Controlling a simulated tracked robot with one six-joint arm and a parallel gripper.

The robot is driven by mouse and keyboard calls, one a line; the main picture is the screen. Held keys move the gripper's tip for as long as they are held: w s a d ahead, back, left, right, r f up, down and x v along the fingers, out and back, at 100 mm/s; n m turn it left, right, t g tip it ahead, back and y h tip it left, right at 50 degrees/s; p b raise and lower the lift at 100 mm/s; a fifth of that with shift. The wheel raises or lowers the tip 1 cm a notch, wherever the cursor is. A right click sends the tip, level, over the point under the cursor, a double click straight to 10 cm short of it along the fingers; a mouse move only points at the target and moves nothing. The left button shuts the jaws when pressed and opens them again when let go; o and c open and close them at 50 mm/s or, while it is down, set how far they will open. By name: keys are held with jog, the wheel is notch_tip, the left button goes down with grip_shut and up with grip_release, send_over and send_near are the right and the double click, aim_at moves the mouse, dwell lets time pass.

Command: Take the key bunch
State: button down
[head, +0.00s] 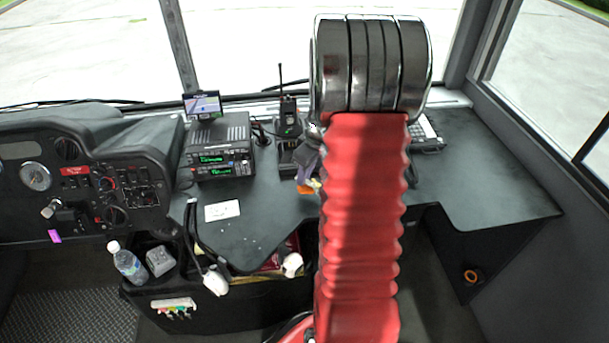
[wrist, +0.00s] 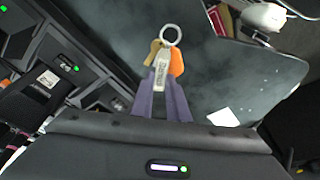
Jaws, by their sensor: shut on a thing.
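The key bunch shows in the wrist view with a metal ring (wrist: 171,35), a silver tag (wrist: 160,72), an orange tag (wrist: 176,58) and a brass-coloured key (wrist: 153,52). My gripper (wrist: 165,92), with grey-purple fingers, is shut on the bunch near its tags. In the head view my gripper (head: 309,163) is partly hidden behind my red arm, and the orange part of the key bunch (head: 305,189) shows just below it, over the dark desk. I cannot tell whether the keys touch the desk.
A handheld radio in its charger (head: 288,125) stands close behind my gripper. A stacked radio unit (head: 218,147) with a small screen (head: 203,104) is to the left. A white card (head: 222,210) lies at the desk's front. The desk's right side (head: 490,185) is clear.

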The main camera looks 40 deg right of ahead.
jog(key=shift+r, duration=0.15)
jog(key=shift+r, duration=2.4)
